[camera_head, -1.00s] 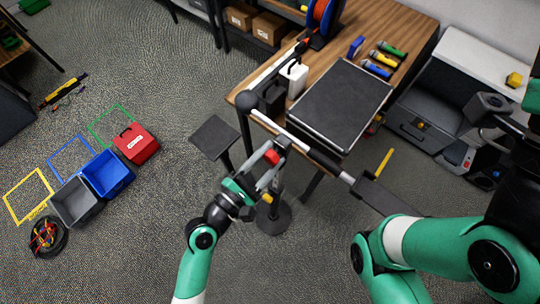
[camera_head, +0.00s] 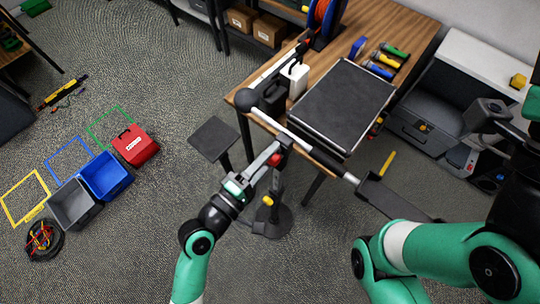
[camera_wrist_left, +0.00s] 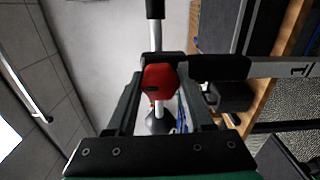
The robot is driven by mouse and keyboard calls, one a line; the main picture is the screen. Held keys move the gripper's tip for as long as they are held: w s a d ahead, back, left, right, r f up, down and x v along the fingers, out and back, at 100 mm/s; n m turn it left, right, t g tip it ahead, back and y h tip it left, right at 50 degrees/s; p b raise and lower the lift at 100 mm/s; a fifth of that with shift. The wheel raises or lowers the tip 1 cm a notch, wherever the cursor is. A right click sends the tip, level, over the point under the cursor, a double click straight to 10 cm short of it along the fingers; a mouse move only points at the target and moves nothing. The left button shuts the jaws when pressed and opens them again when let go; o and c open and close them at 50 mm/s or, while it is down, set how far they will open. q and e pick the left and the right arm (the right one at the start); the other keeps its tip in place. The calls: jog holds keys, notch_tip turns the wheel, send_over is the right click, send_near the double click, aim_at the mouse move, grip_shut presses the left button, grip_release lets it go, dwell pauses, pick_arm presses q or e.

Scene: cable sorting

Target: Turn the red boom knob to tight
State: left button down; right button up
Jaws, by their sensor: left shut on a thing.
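The red boom knob (camera_head: 275,160) sits on the clamp of a slanting boom (camera_head: 315,151) on a stand with a round dark base (camera_head: 265,221). My left gripper (camera_head: 272,155) reaches it from the lower left and is shut on it. In the left wrist view the knob (camera_wrist_left: 159,82) is between the two dark fingers, with a dark mark on its face. The fingers partly hide the knob in the head view. I cannot read any tight marking.
A wooden table (camera_head: 412,28) behind the boom carries a dark framed panel (camera_head: 345,105), a white bottle (camera_head: 295,78) and several coloured-handled tools. Bins in grey (camera_head: 71,205) and blue (camera_head: 105,177), and a red box (camera_head: 136,146), stand on the floor at left.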

pick_arm(q)
jog(key=shift+m, duration=0.5)
pick_arm(e)
jog(key=shift+f, duration=0.15)
pick_arm(q)
jog(key=shift+c, duration=1.8)
grip_release()
jog(key=shift+o, duration=0.2)
jog(key=shift+f, duration=0.15)
jog(key=shift+a, duration=0.1)
pick_arm(e)
jog(key=shift+a, duration=0.1)
